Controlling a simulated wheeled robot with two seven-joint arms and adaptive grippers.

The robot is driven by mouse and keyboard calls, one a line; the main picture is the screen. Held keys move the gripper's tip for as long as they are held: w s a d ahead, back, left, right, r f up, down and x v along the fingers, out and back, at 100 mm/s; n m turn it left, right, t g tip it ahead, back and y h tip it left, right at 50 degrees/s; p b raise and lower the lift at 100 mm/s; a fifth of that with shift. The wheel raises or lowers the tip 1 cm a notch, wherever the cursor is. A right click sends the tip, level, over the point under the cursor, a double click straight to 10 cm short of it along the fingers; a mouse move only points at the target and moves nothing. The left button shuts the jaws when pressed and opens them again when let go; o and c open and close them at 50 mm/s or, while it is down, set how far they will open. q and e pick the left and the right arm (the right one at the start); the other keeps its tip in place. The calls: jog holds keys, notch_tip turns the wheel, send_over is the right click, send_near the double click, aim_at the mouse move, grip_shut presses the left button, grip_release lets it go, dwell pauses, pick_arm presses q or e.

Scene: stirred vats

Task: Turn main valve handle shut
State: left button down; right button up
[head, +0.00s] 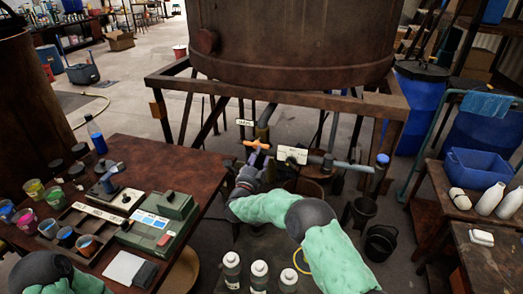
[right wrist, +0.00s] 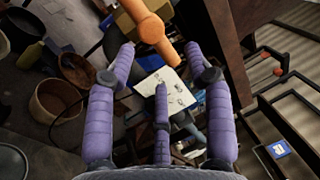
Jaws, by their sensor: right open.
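The orange valve handle (head: 257,145) sits on the pipework under the big rusty vat, beside small white labels. My right gripper (head: 249,172) is just in front of and below it, fingers toward the pipe. In the right wrist view the orange handle (right wrist: 150,28) lies beyond the spread purple fingers of the right gripper (right wrist: 161,62), toward the top. The fingers are open with nothing between them; whether any tip touches the handle I cannot tell. A white label card (right wrist: 163,92) shows behind the fingers. My left arm shows at the lower left; its gripper is out of view.
The rusty vat (head: 290,40) stands on a metal frame (head: 400,100) above the pipes. A wooden table (head: 140,150) with cups and a green device (head: 160,220) is at left. Bottles (head: 259,272) stand at the front. A blue bin (head: 475,168) is on the right table.

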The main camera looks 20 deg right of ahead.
jog(key=v, duration=0.6)
dwell(0.3)
